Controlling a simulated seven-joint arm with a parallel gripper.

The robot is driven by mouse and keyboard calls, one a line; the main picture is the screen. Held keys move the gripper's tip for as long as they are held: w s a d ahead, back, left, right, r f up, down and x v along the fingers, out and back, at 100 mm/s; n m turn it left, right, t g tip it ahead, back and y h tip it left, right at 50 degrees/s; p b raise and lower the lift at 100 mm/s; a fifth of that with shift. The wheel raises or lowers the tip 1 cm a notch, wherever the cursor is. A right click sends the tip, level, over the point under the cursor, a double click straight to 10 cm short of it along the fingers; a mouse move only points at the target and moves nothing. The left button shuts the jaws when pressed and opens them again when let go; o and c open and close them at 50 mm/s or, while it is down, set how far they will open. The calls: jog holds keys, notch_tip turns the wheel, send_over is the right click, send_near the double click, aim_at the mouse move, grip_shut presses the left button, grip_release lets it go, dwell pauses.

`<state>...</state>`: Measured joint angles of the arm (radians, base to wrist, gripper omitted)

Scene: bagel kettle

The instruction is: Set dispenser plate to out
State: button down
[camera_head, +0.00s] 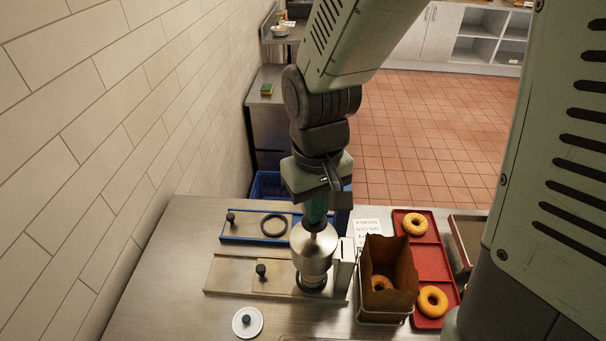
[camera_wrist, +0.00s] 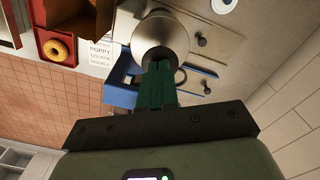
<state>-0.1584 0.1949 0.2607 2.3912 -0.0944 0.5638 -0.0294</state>
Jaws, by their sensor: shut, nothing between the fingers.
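The dispenser is a silver metal cylinder (camera_head: 312,262) standing over a flat metal rail. A metal plate with a black knob (camera_head: 261,270) lies in that rail, to the left of the cylinder. In the wrist view the cylinder (camera_wrist: 160,40) is straight ahead of the fingers, and the knob (camera_wrist: 201,40) is to its right. My gripper (camera_head: 316,218) has green fingers, shut and empty, pointing down just above or behind the cylinder's top. They also show in the wrist view (camera_wrist: 158,68). Whether they touch the cylinder cannot be told.
Behind lies a blue-edged rail (camera_head: 242,240) with a black knob (camera_head: 231,217) and a dark ring (camera_head: 273,225). A brown paper-lined box (camera_head: 389,270) holding a bagel and a red tray (camera_head: 430,263) with bagels stand right. A white knobbed lid (camera_head: 247,321) lies front left.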

jog(key=c, duration=1.9)
grip_release()
jog(key=shift+o, duration=1.4)
jog(key=shift+a, duration=0.1)
jog(key=o, duration=0.6)
jog(key=a+m, duration=0.1)
jog(key=a, duration=0.1)
jog(key=w+a+m+y, duration=0.1)
jog(key=a+m, duration=0.1)
jog(key=w+a+m+t, duration=0.1)
jog(key=a+m, duration=0.1)
jog(key=shift+a+y, duration=0.2)
jog(key=shift+y, duration=0.1)
jog(key=shift+o, duration=0.2)
jog(key=m+g+h, duration=0.1)
jog(key=m+h, duration=0.1)
jog(key=m, duration=0.4)
send_over(260, 268)
notch_tip(260, 268, down, 12)
jog(key=shift+f, duration=0.15)
notch_tip(260, 268, down, 10)
jog(key=shift+r, duration=0.1)
jog(key=shift+c, duration=0.3)
jog(key=shift+n, duration=0.3)
grip_shut()
